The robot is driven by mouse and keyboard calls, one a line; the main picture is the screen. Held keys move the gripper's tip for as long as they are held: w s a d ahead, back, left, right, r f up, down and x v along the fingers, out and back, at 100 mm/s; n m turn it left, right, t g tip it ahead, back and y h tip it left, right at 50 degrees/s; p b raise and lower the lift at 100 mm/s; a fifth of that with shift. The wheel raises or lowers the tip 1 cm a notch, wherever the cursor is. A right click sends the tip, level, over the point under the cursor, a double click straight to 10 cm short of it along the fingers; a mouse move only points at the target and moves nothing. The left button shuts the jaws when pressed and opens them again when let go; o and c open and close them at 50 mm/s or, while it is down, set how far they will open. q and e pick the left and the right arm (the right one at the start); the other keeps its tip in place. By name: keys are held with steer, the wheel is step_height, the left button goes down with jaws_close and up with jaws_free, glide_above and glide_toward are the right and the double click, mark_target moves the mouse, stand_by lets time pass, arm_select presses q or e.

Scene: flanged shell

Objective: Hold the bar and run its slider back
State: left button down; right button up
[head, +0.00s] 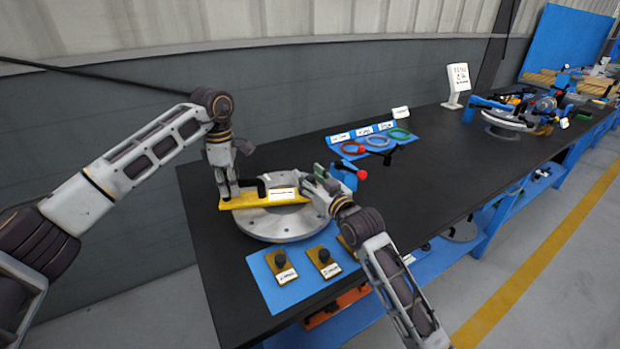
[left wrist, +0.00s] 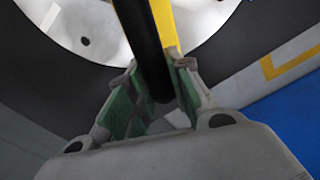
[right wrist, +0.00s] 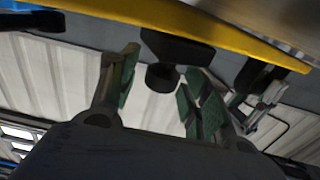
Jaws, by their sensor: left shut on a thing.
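The yellow bar (head: 245,202) lies across the round grey metal flange (head: 270,228) on the black bench. It also crosses the left wrist view (left wrist: 165,22) and the right wrist view (right wrist: 235,35). My left gripper (head: 228,194) is shut on the bar's black handle (left wrist: 145,45) at its left end. My right gripper (head: 318,180) is open at the bar's right end. In the right wrist view, a black slider with a round knob (right wrist: 162,77) sits on the bar, between the spread fingers (right wrist: 158,90). Contact with the knob does not show.
A blue holder (head: 362,137) with coloured rings stands behind. A red-knobbed blue clamp (head: 345,174) is close to my right gripper.

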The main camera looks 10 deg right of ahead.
steer(key=shift+r, duration=0.1)
steer(key=shift+r, duration=4.95)
arm_select(q)
steer(key=c, duration=1.2)
jaws_free()
steer(key=shift+r, duration=0.1)
step_height(320, 180, up, 12)
step_height(320, 180, up, 21)
steer(key=p, duration=2.1)
arm_select(e)
step_height(320, 180, up, 21)
glide_above(310, 177)
